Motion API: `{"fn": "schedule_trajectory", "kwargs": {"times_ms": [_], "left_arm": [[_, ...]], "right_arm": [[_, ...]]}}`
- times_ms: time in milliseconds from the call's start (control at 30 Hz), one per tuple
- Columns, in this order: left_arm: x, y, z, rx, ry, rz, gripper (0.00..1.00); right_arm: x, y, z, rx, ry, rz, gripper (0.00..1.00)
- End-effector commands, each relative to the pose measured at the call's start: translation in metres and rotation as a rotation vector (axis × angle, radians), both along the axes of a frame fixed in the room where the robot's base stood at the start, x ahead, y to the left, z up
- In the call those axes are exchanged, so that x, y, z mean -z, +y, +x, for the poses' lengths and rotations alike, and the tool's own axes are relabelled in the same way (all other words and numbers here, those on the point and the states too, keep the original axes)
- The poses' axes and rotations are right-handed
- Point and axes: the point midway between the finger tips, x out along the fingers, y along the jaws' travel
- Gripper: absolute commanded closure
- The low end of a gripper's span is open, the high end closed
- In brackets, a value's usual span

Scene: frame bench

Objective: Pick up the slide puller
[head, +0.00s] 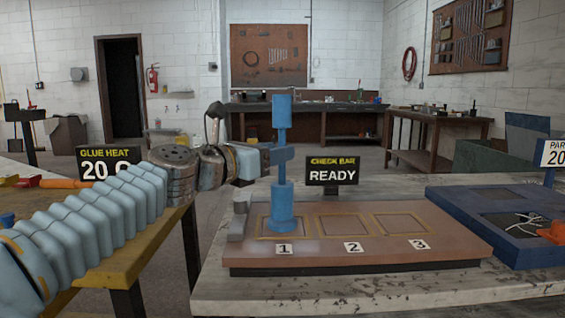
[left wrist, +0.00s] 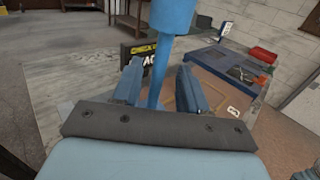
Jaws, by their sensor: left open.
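The slide puller (head: 282,208) is a blue upright tool with a wide round base, a thin shaft and a thick cylinder at the top. It stands upright at the place marked 1 on the brown board (head: 380,255). My left gripper (head: 279,156) is at its shaft, level with the middle of the tool. In the left wrist view the puller's shaft (left wrist: 159,82) stands between the two fingers of my left gripper (left wrist: 158,88). The fingers are open, with gaps showing beside the shaft. My right gripper is not in view.
A black sign reading READY (head: 333,171) stands behind the board. A blue tray (head: 470,215) with white strands and an orange item is at the right. A grey block (head: 239,215) sits on the board's left edge. Places 2 and 3 are empty.

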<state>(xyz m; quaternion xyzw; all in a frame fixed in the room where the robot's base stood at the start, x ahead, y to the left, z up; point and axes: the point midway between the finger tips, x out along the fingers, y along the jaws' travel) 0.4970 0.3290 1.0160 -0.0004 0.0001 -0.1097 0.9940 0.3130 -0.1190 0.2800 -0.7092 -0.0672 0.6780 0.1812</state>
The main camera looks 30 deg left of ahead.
Motion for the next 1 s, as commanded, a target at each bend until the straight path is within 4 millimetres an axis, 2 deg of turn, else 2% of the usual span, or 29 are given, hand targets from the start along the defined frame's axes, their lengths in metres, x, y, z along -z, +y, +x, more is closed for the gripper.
{"fn": "schedule_trajectory", "kwargs": {"times_ms": [133,400,467,700,1000], "left_arm": [[0.001,-0.004,0.022,0.002,0.0,0.0,0.57],[0.001,-0.005,0.027,0.001,0.0,0.001,0.57],[0.001,-0.005,0.027,0.001,0.0,0.001,0.64],[0.001,-0.005,0.027,0.0,0.0,0.001,1.0],[0.001,-0.005,0.026,0.0,0.0,0.001,1.0]], "right_arm": [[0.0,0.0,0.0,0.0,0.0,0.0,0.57],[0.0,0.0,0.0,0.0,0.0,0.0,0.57],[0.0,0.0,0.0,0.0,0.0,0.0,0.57],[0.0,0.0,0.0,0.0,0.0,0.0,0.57],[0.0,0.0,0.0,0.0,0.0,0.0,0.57]]}}
